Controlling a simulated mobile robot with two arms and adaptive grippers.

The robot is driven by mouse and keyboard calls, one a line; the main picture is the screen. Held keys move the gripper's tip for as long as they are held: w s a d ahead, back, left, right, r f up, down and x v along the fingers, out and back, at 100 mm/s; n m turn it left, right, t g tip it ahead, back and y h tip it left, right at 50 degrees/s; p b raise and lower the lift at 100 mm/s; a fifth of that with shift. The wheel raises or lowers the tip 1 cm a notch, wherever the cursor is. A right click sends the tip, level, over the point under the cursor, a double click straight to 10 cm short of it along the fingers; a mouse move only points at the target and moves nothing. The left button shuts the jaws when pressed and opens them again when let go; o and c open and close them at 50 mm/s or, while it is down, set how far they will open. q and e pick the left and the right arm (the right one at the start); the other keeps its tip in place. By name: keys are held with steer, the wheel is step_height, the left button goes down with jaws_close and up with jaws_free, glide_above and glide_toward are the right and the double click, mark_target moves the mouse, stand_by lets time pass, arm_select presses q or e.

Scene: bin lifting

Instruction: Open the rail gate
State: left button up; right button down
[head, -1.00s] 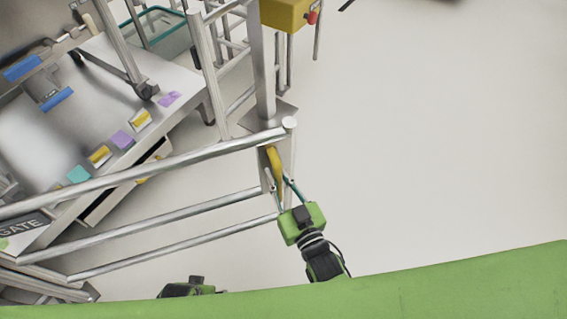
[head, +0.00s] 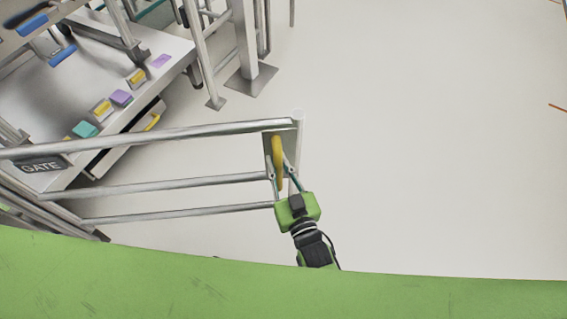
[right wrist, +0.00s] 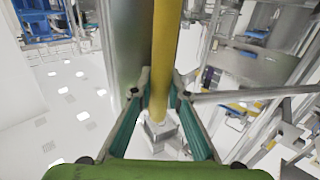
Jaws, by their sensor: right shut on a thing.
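My right gripper (head: 281,183), green with teal fingers, is shut on the yellow handle. In the right wrist view the handle (right wrist: 166,45) runs upright between the two fingers (right wrist: 160,88). The gate's free end stands apart from the fixed post (head: 244,45), with floor showing between them. My left gripper is not in view.
A metal table (head: 60,110) with several coloured blocks stands behind the gate at the left. A drawer (head: 125,140) with a yellow handle is under it. Metal frames stand at the top left. The floor (head: 430,150) at the right is clear.

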steer(key=shift+w, duration=0.1)
steer(key=c, duration=1.9)
jaws_free()
steer(key=shift+d, duration=0.1)
steer(key=v, duration=1.2)
